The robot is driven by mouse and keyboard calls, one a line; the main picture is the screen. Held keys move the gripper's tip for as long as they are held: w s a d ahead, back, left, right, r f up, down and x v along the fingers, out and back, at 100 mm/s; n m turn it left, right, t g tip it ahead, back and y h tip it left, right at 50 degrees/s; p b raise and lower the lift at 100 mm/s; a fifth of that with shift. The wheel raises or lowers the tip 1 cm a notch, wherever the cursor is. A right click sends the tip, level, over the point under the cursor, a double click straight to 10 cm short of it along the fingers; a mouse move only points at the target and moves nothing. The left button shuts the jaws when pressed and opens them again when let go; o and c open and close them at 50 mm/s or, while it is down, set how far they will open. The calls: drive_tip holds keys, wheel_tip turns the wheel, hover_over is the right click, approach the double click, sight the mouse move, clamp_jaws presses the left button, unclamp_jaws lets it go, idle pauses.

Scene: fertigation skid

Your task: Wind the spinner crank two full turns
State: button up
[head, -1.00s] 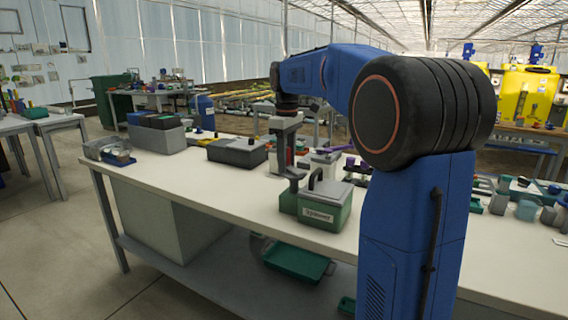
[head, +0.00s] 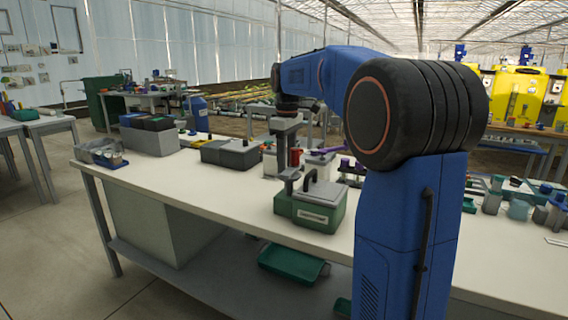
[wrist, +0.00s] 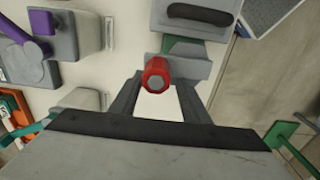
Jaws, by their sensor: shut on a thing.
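The spinner is a green box with a grey lid, a dark handle and a white label (head: 318,205); it stands on the bench, and its lid also shows at the top of the wrist view (wrist: 200,22). A grey crank arm (wrist: 192,64) by the box's side carries a red knob (wrist: 155,72). My gripper (wrist: 157,92) has a finger on each side of the red knob and is shut on it. In the head view my gripper (head: 289,178) points down at the spinner's left end; its fingertips and the crank are hard to make out there.
A device with a purple lever (wrist: 18,38) stands close by on the bench. A dark grey case (head: 231,153) and a long grey bin (head: 150,140) stand farther left. The white bench top (head: 215,188) is bare left of the spinner.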

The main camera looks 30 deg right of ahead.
sight(296, 165)
drive_tip(key=s+d, duration=0.2)
drive_tip(key=shift+s, duration=0.35)
clamp_jaws()
drive_tip(key=shift+s+d, duration=0.25)
drive_tip(key=shift+s, duration=0.15)
drive_tip(key=shift+w+a, duration=0.1)
drive_tip(key=shift+w, duration=0.05)
drive_tip(key=shift+s, duration=0.35)
drive_tip(key=shift+s+a, duration=0.2)
drive_tip(key=shift+s, duration=0.9)
